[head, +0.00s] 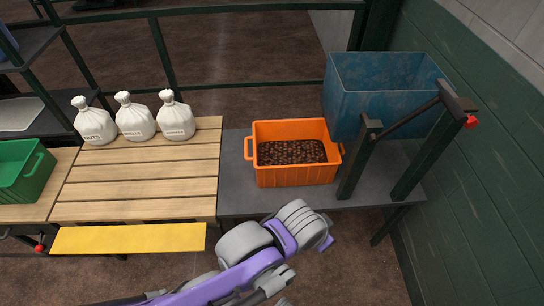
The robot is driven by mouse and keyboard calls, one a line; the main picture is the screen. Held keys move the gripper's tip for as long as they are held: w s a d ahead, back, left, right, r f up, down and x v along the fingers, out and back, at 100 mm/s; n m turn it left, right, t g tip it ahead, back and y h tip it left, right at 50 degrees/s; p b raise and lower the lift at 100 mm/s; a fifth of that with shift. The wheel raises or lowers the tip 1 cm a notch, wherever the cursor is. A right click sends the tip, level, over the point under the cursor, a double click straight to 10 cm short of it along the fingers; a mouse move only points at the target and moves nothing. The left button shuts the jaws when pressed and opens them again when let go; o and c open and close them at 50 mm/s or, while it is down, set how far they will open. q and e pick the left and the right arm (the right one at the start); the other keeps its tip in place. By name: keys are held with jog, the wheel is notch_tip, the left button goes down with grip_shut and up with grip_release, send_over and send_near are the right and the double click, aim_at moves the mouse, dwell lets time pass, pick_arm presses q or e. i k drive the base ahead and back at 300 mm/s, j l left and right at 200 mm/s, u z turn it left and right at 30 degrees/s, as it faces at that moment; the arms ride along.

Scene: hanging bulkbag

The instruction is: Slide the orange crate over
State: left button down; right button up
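The orange crate (297,177) stands upright on the dark grey tabletop (265,205), with small brown pieces (291,152) inside. Its handles stick out at the left and right ends. The left handle lies close to the edge of the slatted wooden surface (137,192). A purple and grey arm of mine (245,262) reaches in from the bottom, below the front edge of the tabletop. It is apart from the crate. I cannot make out clear fingertips on it, or whether a gripper there is open or shut. No second arm can be made out.
Three tied white sacks (136,119) stand at the back of the wooden slats. A green crate (22,170) is at far left. A blue bin (385,90) and dark posts (358,160) with a bar stand close right of the crate. The front slats are clear behind a yellow board (128,238).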

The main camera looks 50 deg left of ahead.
aim_at(301, 152)
jog(key=u, duration=1.65)
jog(key=i+j+z, duration=0.2)
jog(key=z, duration=0.25)
jog(key=i+j+z, duration=0.2)
jog(key=z, duration=0.3)
jog(key=i+j+z, duration=0.1)
jog(key=j+z, duration=0.35)
jog(key=l, duration=0.1)
